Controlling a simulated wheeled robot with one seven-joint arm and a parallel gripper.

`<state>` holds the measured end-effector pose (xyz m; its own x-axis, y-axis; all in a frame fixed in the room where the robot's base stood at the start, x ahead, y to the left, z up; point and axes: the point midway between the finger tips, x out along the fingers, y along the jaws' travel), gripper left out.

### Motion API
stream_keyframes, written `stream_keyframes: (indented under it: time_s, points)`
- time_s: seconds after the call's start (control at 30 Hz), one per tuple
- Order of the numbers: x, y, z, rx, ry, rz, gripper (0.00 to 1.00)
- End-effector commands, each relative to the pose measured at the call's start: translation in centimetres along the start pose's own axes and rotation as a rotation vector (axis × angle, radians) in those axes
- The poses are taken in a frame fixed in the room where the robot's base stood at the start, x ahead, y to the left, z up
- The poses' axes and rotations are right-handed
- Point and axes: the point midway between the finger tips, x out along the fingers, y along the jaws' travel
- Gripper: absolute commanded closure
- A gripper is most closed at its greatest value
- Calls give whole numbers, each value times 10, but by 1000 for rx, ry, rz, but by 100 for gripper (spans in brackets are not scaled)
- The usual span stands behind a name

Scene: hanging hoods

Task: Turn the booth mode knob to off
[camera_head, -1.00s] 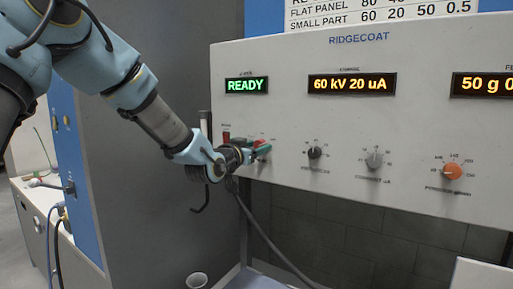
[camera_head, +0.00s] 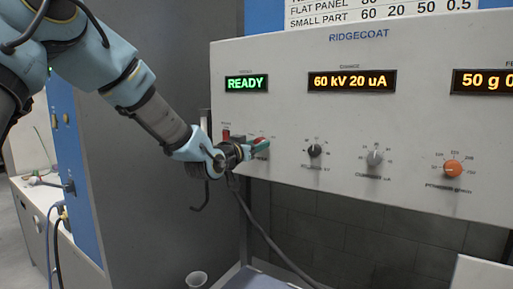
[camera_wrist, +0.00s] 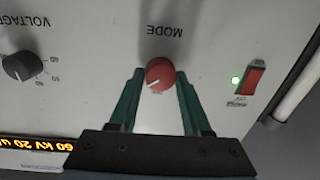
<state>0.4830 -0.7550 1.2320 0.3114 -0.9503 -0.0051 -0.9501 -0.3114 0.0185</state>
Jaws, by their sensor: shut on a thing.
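The booth mode knob (camera_wrist: 160,73) is a red round knob under the word MODE, which appears upside down in the wrist view. Its white pointer line points to the lower left in that view, toward a small mark that I cannot read. My gripper (camera_wrist: 159,77) has its two green fingers on either side of the knob and is shut on it. In the head view my gripper (camera_head: 259,146) is against the panel's left part, and it mostly hides the knob. The panel's display (camera_head: 247,84) reads READY.
A red rocker switch (camera_wrist: 253,81) with a lit green lamp is close beside the mode knob. A black voltage knob (camera_head: 314,150), a grey current knob (camera_head: 375,157) and an orange knob (camera_head: 453,169) lie to the right on the panel (camera_head: 420,130). A cable hangs below my gripper.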

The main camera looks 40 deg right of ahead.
Motion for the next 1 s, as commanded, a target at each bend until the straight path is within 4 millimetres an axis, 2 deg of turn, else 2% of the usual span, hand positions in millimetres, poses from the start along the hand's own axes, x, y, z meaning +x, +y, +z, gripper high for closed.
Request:
stream_keyframes:
  time_s: [0.7,1.0]
  points:
    - [0,-3,0,-624,-37,0,100]
    - [0,-4,0,-837,-51,0,100]
